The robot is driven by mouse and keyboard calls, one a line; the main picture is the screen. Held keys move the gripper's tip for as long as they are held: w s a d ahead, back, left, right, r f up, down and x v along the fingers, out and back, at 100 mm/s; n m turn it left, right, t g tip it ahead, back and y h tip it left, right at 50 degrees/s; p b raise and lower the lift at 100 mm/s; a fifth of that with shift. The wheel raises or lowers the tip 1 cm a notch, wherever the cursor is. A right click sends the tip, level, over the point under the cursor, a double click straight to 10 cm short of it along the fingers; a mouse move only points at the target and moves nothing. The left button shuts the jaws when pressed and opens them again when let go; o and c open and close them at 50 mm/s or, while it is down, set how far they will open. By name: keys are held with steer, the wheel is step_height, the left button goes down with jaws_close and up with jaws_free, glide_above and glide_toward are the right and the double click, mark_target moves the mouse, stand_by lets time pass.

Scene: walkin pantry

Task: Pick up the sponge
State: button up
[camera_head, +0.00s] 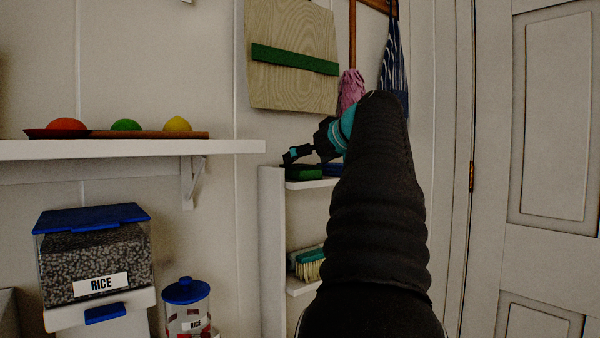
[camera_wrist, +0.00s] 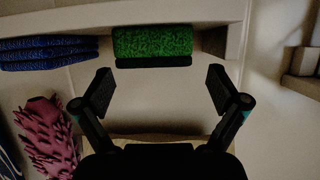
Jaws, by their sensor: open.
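The sponge (camera_wrist: 153,43) is green with a dark layer along one edge. In the wrist view it lies on a pale shelf at top centre, just beyond the gap between my fingertips. In the head view the green sponge (camera_head: 303,173) sits on the narrow shelf's top board, partly hidden by my gripper. My gripper (camera_wrist: 160,88) is open and empty, with one finger on each side of the sponge's line and apart from it. In the head view my gripper (camera_head: 291,155) is just above the sponge; my arm hides part of the shelf.
Folded blue cloths (camera_wrist: 48,52) lie beside the sponge. A pink duster (camera_wrist: 46,135) hangs close by. A wooden board (camera_head: 292,50) hangs above. A wall shelf (camera_head: 130,149) with colored balls is at left. A brush (camera_head: 309,265) sits on a lower board.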

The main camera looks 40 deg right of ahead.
steer(key=x, duration=0.4)
steer(key=shift+d+f, duration=0.25)
steer(key=c, duration=0.8)
